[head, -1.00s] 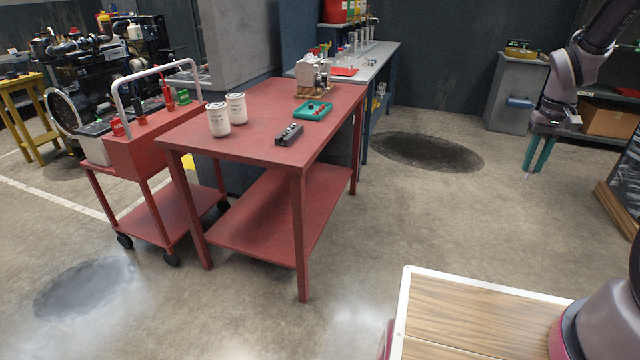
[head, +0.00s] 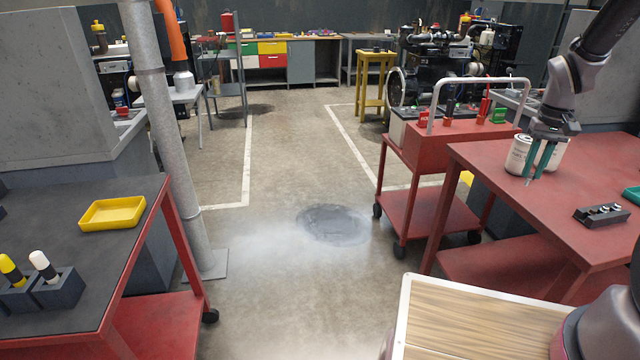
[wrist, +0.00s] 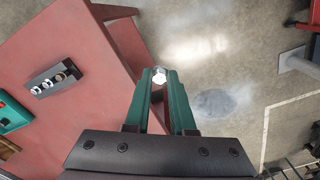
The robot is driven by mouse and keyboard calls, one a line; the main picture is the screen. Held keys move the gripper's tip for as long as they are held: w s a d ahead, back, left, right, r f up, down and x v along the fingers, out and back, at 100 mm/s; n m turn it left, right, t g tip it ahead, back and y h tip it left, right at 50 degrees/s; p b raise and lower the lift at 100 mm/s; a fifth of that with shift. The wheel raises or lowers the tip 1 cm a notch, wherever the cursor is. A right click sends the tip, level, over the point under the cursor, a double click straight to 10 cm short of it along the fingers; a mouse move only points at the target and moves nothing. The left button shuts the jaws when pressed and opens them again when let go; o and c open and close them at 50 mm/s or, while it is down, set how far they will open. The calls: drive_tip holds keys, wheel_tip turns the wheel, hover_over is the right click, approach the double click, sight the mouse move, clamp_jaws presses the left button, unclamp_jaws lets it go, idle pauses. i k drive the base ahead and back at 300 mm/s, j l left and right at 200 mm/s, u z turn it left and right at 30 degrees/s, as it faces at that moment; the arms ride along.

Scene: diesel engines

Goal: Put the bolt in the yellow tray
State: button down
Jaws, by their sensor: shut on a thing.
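The rest of the bolt is hidden by the fingers or too small to tell. The yellow tray (head: 113,213) lies on the dark top of the workbench at the left of the head view, far from my gripper. It looks empty.
The dark-topped workbench (head: 75,262) also holds a block with yellow and white handles (head: 38,285). A grey pillar (head: 165,130) stands beside it. The red table (head: 500,190) holds white canisters and a dark block (head: 601,214). A red trolley (head: 430,150) stands behind. Floor between is open.

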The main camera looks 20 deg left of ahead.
sight(127, 215)
drive_tip(key=i+u, duration=0.1)
drive_tip(key=u, duration=0.3)
drive_tip(key=i+u, duration=0.1)
drive_tip(key=u, duration=0.3)
drive_tip(key=i+u, duration=0.15)
drive_tip(key=u, duration=0.25)
drive_tip(key=i+u, duration=0.1)
drive_tip(key=u, duration=0.3)
drive_tip(key=i+l+u, duration=0.1)
drive_tip(key=u, duration=0.3)
drive_tip(key=i+l+u, duration=0.1)
drive_tip(key=i+u, duration=0.15)
drive_tip(key=u, duration=0.2)
drive_tip(key=i+l+u, duration=0.15)
drive_tip(key=i+u, duration=0.25)
drive_tip(key=i+l+u, duration=0.1)
drive_tip(key=l+u, duration=0.15)
drive_tip(key=u, duration=0.2)
